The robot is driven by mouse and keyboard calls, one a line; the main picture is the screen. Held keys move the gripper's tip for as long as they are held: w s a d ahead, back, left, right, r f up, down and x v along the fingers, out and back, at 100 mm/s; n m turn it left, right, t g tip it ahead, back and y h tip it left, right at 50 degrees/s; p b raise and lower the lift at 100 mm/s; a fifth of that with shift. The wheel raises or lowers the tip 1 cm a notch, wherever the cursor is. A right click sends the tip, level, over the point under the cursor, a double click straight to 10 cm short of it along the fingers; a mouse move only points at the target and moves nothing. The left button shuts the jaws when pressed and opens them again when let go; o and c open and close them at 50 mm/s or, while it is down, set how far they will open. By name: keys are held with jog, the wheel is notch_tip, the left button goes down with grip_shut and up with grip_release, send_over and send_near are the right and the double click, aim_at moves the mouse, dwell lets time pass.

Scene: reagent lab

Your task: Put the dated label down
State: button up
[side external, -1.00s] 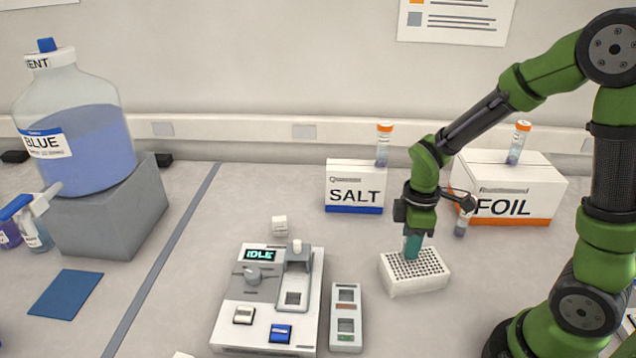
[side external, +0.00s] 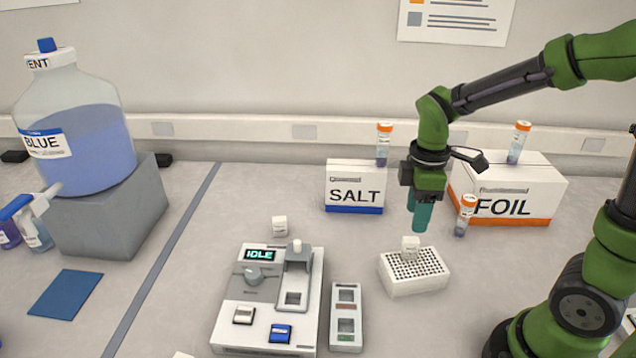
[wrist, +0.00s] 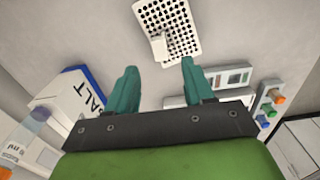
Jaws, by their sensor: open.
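A small white block (side external: 411,247) with faint print, which looks like the dated label, sits on the white perforated rack (side external: 420,281). In the wrist view the block (wrist: 159,46) rests near the rack's lower left edge, beyond my fingertips. My gripper (side external: 419,222) is open and empty, with its teal fingers above the block and apart from it. The fingers (wrist: 158,72) are spread wide in the wrist view. A similar small white block (side external: 280,226) stands on the bench behind the device. I cannot read a date on either.
The device showing IDLE (side external: 262,310) and a narrow slotted tray (side external: 346,325) stand left of the rack. The SALT box (side external: 354,189), FOIL box (side external: 525,190) and an orange-capped vial (side external: 465,216) are behind it. Bare bench lies between the rack and boxes.

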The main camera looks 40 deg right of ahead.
aim_at(411, 239)
jog(key=s+a+r+m+t+y, duration=0.1)
jog(key=s+a+r+m+t, duration=0.2)
jog(key=r+m, duration=0.2)
jog(key=s+a+r+m+t+y, duration=0.1)
jog(key=s+a+r+m+t, duration=0.2)
jog(key=m, duration=0.5)
notch_tip(411, 239, up, 2)
jog(key=shift+r+t, duration=0.2)
jog(key=shift+t, duration=0.4)
jog(key=shift+s+a, duration=0.1)
jog(key=shift+a, duration=0.05)
